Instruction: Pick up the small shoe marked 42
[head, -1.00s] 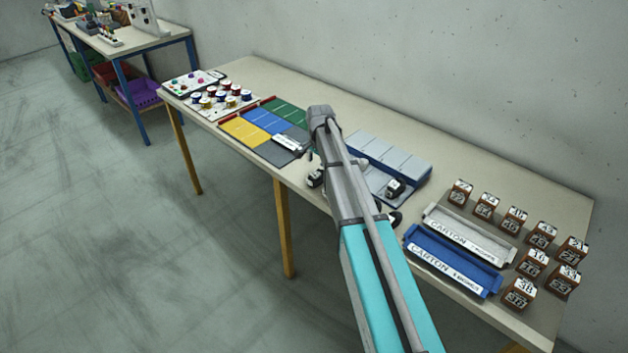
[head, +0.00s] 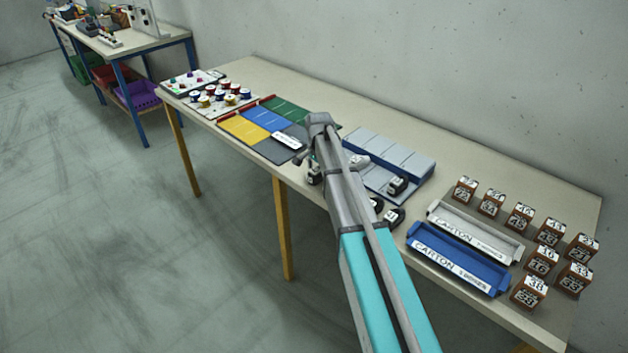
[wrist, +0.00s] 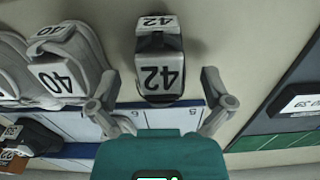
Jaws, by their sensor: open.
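In the wrist view a small dark shoe with white labels marked 42 (wrist: 160,72) is upright at the upper middle. My gripper (wrist: 160,90) is open, with one finger on each side of this shoe in the picture. The fingers look apart from it, and I cannot tell their height against it. In the head view my arm hides most of the gripper. A small black-and-white shoe (head: 314,173) shows just left of the arm, its number too small to read.
A larger grey shoe marked 40 (wrist: 62,72) stands close beside the left finger. A dark shoe (wrist: 32,136) is lower left. A numbered grey-blue rack (head: 385,155) lies right of the arm. The blue carton tray (head: 455,270) and several brown number blocks stand farther right.

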